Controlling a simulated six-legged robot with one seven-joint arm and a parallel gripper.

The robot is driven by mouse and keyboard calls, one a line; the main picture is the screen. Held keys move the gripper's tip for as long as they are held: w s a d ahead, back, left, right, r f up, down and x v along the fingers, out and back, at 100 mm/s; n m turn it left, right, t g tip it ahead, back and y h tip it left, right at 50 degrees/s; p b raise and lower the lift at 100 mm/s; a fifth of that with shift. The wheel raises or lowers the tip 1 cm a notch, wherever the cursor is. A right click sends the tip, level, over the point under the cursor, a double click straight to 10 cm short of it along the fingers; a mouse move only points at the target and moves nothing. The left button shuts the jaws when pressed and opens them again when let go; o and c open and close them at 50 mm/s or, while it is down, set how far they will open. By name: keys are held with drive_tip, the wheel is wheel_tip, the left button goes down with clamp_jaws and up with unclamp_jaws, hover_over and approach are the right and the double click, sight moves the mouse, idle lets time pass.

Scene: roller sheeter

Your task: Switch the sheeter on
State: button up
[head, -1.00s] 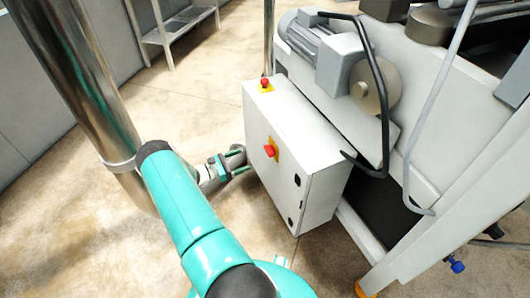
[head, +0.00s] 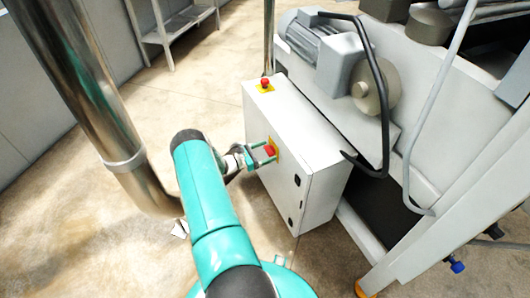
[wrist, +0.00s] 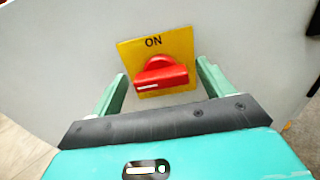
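The sheeter's red rotary switch (wrist: 161,76) sits on a yellow plate (wrist: 182,48) marked "ON" at its top. Its handle lies nearly level, with a white mark at its left end. In the head view the switch (head: 269,151) is on the front of a light grey control box (head: 290,190). My gripper (wrist: 161,82) is open, with one green finger on each side of the switch. The fingers look apart from the knob; whether they touch the panel I cannot tell. In the head view my gripper (head: 267,153) reaches the box front from the left.
A red push button (head: 265,83) on a yellow base tops the box. A motor (head: 315,40) and a bent black bar (head: 383,100) stand behind it. A steel post (head: 110,110) rises at left. The floor left of the box is open.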

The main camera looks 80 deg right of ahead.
drive_tip(key=c, duration=1)
drive_tip(key=shift+o, duration=0.2)
drive_tip(key=shift+m, duration=0.4)
drive_tip(key=m, duration=0.3)
drive_tip(key=shift+a+m, duration=0.1)
drive_tip(key=shift+m, duration=0.3)
drive_tip(key=m, duration=0.9)
drive_tip(key=shift+a+f, duration=0.1)
drive_tip(key=shift+f, duration=0.05)
drive_tip(key=m, duration=0.4)
drive_tip(key=shift+m, duration=0.3)
